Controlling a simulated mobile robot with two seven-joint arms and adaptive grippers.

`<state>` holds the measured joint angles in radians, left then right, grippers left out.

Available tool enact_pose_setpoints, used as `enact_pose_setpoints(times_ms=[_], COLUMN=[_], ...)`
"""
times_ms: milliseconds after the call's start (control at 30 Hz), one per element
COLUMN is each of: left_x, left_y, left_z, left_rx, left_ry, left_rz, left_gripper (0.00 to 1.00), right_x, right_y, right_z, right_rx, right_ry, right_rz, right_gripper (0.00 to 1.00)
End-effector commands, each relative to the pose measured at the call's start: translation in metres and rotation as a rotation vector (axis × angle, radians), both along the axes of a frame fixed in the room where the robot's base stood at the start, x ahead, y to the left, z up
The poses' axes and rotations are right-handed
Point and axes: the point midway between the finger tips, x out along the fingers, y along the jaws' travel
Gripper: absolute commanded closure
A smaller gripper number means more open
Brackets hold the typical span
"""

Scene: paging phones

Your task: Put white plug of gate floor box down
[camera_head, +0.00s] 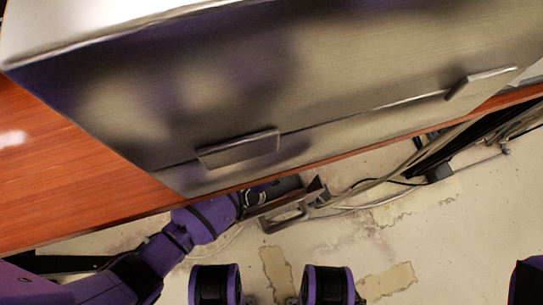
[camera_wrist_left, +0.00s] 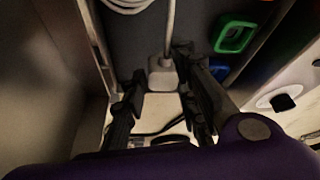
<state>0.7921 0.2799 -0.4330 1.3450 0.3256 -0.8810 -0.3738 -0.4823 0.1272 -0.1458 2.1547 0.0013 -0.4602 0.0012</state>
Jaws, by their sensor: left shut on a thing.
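The white plug (camera_wrist_left: 162,76), with a pale cable running up from it, is between the fingers of my left gripper (camera_wrist_left: 160,88) in the left wrist view. The gripper is shut on it. In the head view my left arm reaches in from the left under the edge of the desk, and its gripper (camera_head: 262,194) is partly hidden by the desk edge. The plug cannot be made out there. My right gripper is not in view.
A metal cabinet (camera_head: 330,70) with two handles sits on the reddish wooden desk (camera_head: 70,175) above the arm. A green loop (camera_wrist_left: 236,37) is right of the plug. Worn floor (camera_head: 330,235) lies in front.

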Motion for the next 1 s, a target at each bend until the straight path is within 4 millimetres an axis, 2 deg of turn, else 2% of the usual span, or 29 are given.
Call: enact_pose_setpoints(times_ms=[33, 100, 500, 533, 667, 1000], left_x=[-0.001, -0.001, 0.0, 0.0, 0.0, 0.0], left_y=[0.0, 0.0, 0.0, 0.0, 0.0, 0.0], left_z=[-0.015, -0.022, -0.024, -0.024, -0.024, -0.021], left_rx=[0.0, -0.001, 0.0, 0.0, 0.0, 0.0], left_ry=[0.004, 0.002, 0.0, 0.0, 0.0, 0.0], left_rz=[0.0, 0.0, 0.001, 0.001, 0.001, 0.001], left_gripper=[0.99, 0.99, 0.99, 0.7, 0.54, 0.54], right_x=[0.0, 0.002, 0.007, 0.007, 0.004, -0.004], right_y=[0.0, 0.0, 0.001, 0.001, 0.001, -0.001], right_z=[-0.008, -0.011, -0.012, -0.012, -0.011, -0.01], right_rx=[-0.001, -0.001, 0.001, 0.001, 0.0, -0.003], right_ry=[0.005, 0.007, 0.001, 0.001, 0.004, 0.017], right_rz=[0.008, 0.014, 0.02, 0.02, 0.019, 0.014], right_gripper=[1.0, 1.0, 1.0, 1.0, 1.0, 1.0])
